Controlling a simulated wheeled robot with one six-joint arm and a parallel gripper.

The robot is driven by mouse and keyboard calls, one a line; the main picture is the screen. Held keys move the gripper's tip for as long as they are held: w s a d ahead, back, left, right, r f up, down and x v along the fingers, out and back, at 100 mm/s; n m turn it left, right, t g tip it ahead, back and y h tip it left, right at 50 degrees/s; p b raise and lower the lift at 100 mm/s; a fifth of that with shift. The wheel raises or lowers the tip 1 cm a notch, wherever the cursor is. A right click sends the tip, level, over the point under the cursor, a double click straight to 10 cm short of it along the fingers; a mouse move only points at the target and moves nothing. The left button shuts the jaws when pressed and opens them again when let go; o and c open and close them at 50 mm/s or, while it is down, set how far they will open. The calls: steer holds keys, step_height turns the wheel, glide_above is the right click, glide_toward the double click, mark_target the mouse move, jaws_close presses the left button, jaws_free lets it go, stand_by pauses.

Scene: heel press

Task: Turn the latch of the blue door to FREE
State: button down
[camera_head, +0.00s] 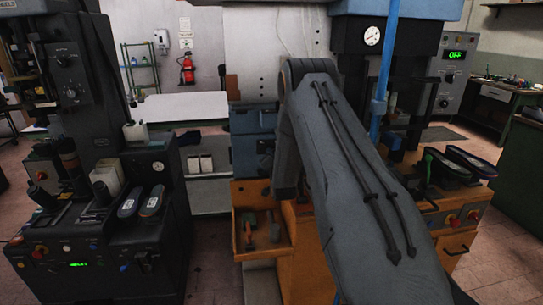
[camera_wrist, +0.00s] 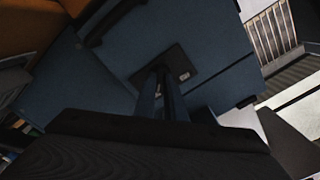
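The blue door (camera_wrist: 210,40) fills the upper middle of the wrist view, tilted in the picture. A dark square plate (camera_wrist: 178,57) sits on it, with a small pale mark (camera_wrist: 184,76) at its right. My gripper (camera_wrist: 160,72) reaches up to this plate, its two narrow fingers close together. The fingers cover the middle of the plate, so the latch and its turn are hidden. I cannot tell whether they touch or hold it. In the head view blue panels (camera_head: 250,157) show left of my arm, which hides my gripper.
An orange tray (camera_head: 240,247) with tools lies below the blue panels. A dark handle (camera_wrist: 105,22) shows on blue metal in the wrist view. A black machine (camera_head: 150,235) stands at left, and a white table (camera_head: 185,107) behind.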

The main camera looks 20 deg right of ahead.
stand_by(0.3)
steer(key=n+b, duration=1.4)
steer(key=n, duration=0.3)
steer(key=shift+n+b, duration=0.3)
steer(key=shift+n, duration=0.1)
stand_by(0.4)
steer(key=c, duration=1.8)
jaws_free()
